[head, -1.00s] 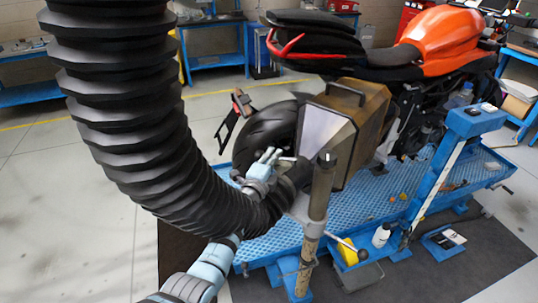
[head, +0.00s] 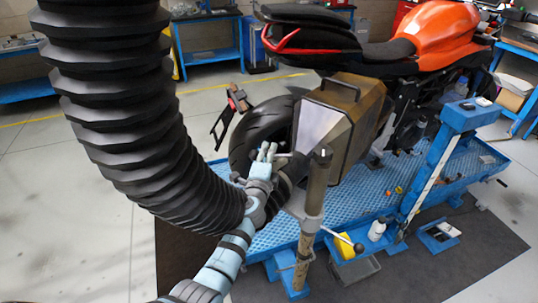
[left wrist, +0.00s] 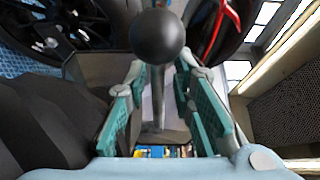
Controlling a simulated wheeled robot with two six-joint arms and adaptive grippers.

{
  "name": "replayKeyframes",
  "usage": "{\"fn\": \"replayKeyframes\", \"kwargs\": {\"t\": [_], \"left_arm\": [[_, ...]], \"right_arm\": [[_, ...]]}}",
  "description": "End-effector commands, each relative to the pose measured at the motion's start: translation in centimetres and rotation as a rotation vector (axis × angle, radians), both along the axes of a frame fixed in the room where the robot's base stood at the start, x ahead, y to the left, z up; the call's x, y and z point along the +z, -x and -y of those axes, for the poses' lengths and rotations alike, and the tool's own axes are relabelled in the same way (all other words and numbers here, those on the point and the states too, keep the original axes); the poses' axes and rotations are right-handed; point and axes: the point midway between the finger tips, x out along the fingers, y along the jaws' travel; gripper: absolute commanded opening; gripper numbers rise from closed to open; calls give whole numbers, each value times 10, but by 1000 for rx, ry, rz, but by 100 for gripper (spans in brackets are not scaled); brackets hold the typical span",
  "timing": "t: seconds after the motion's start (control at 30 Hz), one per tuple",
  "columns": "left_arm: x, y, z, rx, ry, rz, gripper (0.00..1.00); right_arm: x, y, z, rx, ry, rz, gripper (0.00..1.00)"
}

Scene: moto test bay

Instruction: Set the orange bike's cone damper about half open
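The orange bike (head: 440,34) stands on a blue lift. Behind its rear wheel is a boxy, tapering extraction cone (head: 343,125), joined to a thick black ribbed hose (head: 125,110). My left gripper (head: 266,152) is beside the cone's narrow hose end, fingers pointing up. In the left wrist view, a black ball knob (left wrist: 160,37) on a grey rod (left wrist: 158,100) stands between the fingers of my left gripper (left wrist: 163,85). The fingers are spread, with gaps beside the rod. The damper plate inside is hidden. My right gripper is not in view.
An upright post (head: 316,195) stands just right of the left gripper. The hose hangs close on the left. The blue lift (head: 285,222) lies below, with a white bottle (head: 377,231) near its front edge. Open floor (head: 80,240) is at left.

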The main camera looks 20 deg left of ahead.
Motion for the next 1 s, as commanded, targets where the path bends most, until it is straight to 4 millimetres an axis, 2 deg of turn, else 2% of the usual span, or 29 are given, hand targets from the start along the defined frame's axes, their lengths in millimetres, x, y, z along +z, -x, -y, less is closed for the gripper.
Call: {"fn": "replayKeyframes", "kwargs": {"t": [0.3, 0.43, 0.57, 0.7, 0.8, 0.9, 1.0], "left_arm": [[-1, 1, 1, -1, 1, -2, 30], [-2, 11, 2, 1, 2, -2, 30], [-2, 36, 6, -2, 5, -1, 30], [-1, 79, 13, -1, 5, -3, 30], [0, 101, 16, -1, 5, -3, 30], [1, 114, 18, -1, 2, -3, 30], [1, 119, 19, -1, 1, -3, 30]], "right_arm": [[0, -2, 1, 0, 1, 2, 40], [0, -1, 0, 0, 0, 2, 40], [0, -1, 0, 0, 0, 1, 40], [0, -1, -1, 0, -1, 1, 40], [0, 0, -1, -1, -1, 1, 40], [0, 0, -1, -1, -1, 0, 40], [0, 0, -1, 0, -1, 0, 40]]}}
